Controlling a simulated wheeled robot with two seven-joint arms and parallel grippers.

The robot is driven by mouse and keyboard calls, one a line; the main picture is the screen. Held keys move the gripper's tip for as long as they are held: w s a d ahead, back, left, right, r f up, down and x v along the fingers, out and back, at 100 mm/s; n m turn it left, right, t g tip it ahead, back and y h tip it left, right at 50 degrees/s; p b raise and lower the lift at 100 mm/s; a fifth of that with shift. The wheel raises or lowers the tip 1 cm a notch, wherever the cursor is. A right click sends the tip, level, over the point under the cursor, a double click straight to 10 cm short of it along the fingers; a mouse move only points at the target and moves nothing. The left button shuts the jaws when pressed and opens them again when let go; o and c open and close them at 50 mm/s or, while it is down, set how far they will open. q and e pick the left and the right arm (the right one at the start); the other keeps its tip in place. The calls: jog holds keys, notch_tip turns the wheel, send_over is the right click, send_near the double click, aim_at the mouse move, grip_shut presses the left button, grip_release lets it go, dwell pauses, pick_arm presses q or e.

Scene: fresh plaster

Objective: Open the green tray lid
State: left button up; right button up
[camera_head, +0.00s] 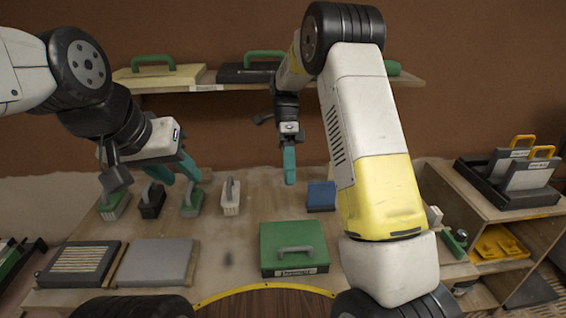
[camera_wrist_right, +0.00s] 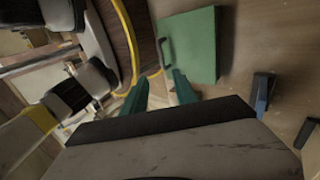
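The green tray lid (camera_head: 275,238) lies flat and closed on the table in the head view. A grey bar handle (camera_head: 296,249) and a small label are near its front edge. It also shows in the right wrist view (camera_wrist_right: 198,48), just beyond the fingertips. My right gripper (camera_head: 289,181) points down above the table, behind and above the lid and apart from it. The right wrist view shows its two teal fingers (camera_wrist_right: 160,82) spread with nothing between them. My left gripper (camera_head: 176,175) is open and empty above the row of tools at the left.
Several handled brushes and floats, including a white-topped one (camera_head: 231,197), stand behind the lid. A blue block (camera_head: 321,196) lies at its back right. Grey (camera_head: 155,263) and slatted (camera_head: 78,264) panels lie left. A shelf (camera_head: 210,84) spans the back wall.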

jog(key=s+d+r+n+t+y, duration=0.1)
jog(key=s+d+r+n+t, duration=0.2)
jog(key=s+r+n+t, duration=0.3)
jog(key=s+d+r+n+t+y, duration=0.1)
jog(key=s+d+r+n+t, duration=0.2)
jog(key=s+r+n+t, duration=0.4)
jog(key=s+n, duration=0.4)
jog(key=n, duration=0.1)
jog(key=shift+s+d+r+t, duration=0.25)
jog(key=shift+d+r+t, duration=0.05)
jog(key=shift+d+r, duration=0.1)
jog(key=shift+s+n, duration=0.15)
jog(key=shift+n, duration=0.15)
jog(key=c, duration=0.3)
grip_shut()
jog(key=shift+s, duration=0.1)
